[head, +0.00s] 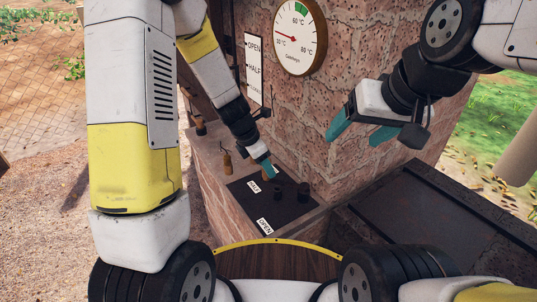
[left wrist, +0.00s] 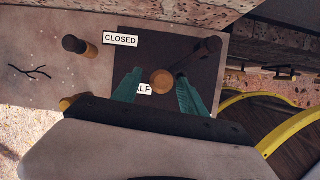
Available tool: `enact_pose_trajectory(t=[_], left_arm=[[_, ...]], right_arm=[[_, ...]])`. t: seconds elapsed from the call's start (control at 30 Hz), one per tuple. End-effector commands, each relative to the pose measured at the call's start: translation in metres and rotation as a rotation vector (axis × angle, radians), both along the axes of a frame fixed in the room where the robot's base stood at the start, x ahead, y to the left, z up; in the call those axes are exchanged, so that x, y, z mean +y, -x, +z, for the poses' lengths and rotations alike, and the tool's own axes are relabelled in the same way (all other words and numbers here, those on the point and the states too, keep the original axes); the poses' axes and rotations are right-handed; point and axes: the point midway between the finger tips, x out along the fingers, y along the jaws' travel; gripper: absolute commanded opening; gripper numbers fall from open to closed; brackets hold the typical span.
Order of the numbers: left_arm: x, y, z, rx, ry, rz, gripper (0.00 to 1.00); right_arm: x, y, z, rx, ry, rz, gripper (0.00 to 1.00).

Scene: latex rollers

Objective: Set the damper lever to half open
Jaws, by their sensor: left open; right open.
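The damper lever is a dark rod (left wrist: 205,50) with a round wooden knob (left wrist: 162,79), over a black plate (head: 284,207). In the left wrist view the knob is beside the partly hidden HALF label (left wrist: 143,89); the CLOSED label (left wrist: 120,39) is clear of it. In the head view the HALF label (head: 254,187) and OPEN label (head: 264,226) show on the plate. My left gripper (head: 267,169) is open, its teal fingers (left wrist: 159,76) on either side of the knob. I cannot tell whether they touch it. My right gripper (head: 352,142) is open and empty, above the ledge.
A brick wall (head: 350,60) with a dial thermometer (head: 300,37) and an OPEN/HALF sign (head: 254,67) rises behind the plate. Wooden-handled items (head: 227,162) stand on the ledge to the left. A dark flat lid (head: 430,210) lies at the right.

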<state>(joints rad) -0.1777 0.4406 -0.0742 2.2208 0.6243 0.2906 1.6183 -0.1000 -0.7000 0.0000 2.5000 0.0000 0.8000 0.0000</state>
Motion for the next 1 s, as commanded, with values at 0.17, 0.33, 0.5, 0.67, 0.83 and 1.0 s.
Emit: enact_pose_trajectory(t=[0.17,0.33,0.5,0.67,0.83,1.0], left_arm=[[0.009,0.006,0.032,-0.005,0.001,-0.002,0.5],[0.016,0.011,0.05,-0.004,0.0,0.0,0.5],[0.018,0.013,0.055,-0.002,0.0,-0.001,0.5],[0.018,0.013,0.055,-0.001,0.0,0.0,0.5],[0.02,0.015,0.065,-0.028,-0.005,-0.049,0.5],[0.027,0.037,0.116,-0.189,-0.06,-0.356,0.5]], right_arm=[[0.0,0.0,0.0,0.0,0.0,0.0,0.72],[0.0,0.0,0.0,0.0,0.0,0.0,0.72],[0.0,0.0,0.0,0.0,0.0,0.0,0.72],[0.0,0.0,0.0,0.0,0.0,0.0,0.72],[0.0,0.0,0.0,0.0,0.0,0.0,0.72],[0.0,0.0,0.0,0.0,0.0,0.0,0.72]])
